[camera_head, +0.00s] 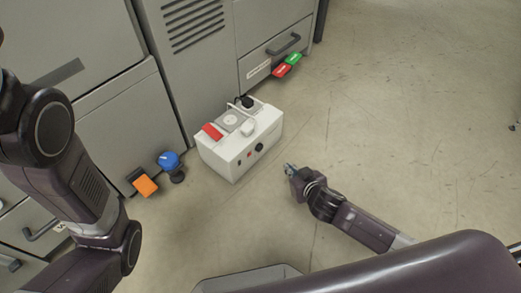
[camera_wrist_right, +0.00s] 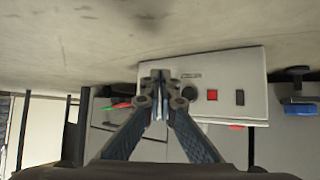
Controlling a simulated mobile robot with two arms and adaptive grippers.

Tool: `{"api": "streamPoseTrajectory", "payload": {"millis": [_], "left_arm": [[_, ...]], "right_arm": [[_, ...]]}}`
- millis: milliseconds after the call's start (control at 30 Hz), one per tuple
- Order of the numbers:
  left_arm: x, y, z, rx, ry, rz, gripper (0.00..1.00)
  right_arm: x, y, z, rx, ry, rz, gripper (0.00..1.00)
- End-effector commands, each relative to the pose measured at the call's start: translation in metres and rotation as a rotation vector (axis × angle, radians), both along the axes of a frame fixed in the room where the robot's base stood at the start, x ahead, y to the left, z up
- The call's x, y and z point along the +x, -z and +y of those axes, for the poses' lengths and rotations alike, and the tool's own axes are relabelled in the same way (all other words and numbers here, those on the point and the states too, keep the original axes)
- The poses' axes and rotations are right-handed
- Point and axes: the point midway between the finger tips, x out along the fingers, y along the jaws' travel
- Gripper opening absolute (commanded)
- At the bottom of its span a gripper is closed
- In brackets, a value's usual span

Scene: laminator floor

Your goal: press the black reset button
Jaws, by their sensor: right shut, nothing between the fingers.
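A white box-shaped machine (camera_head: 222,160) stands on the floor against the grey cabinets. Its front face carries a round black button (camera_head: 259,147), a small red square and a dark switch. In the right wrist view the machine (camera_wrist_right: 258,70) appears upside down, with the black button (camera_wrist_right: 190,94) beside the red square (camera_wrist_right: 212,95). My right gripper (camera_head: 289,168) is shut and empty, in front of the machine to the right of the button and apart from it. The fingertips (camera_wrist_right: 160,78) overlap the machine's end in the wrist view. My left arm shows, but its gripper is out of view.
A blue-topped object (camera_head: 169,160) and an orange-and-black one (camera_head: 145,185) sit left of the machine. Red (camera_head: 281,71) and green (camera_head: 293,59) pieces are by the drawer (camera_head: 270,60). A red flap and a black plug are on the machine's top. The floor to the right is clear.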

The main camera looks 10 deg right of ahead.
Motion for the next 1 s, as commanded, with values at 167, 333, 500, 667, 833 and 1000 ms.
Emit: {"api": "streamPoseTrajectory", "payload": {"millis": [167,333,500,667,833,1000], "left_arm": [[0.001,0.000,0.000,0.000,0.000,0.001,0.49],[0.000,0.004,0.000,0.000,-0.001,-0.001,0.49],[-0.004,0.011,-0.001,0.002,-0.002,-0.010,0.49],[-0.005,0.021,-0.001,0.002,-0.001,-0.015,0.49],[-0.005,0.022,-0.001,0.002,-0.002,-0.013,0.49],[-0.005,0.023,-0.001,0.002,-0.002,-0.012,0.49]], "right_arm": [[0.000,0.000,0.000,0.000,0.000,0.000,0.00],[0.008,0.001,0.006,0.001,-0.001,-0.001,0.00],[0.025,0.002,0.020,0.000,-0.001,-0.002,0.00],[0.044,0.002,0.034,0.002,-0.001,-0.003,0.00],[0.058,0.001,0.046,0.001,0.001,0.001,0.00],[0.067,0.000,0.052,0.001,0.001,0.001,0.00]]}}
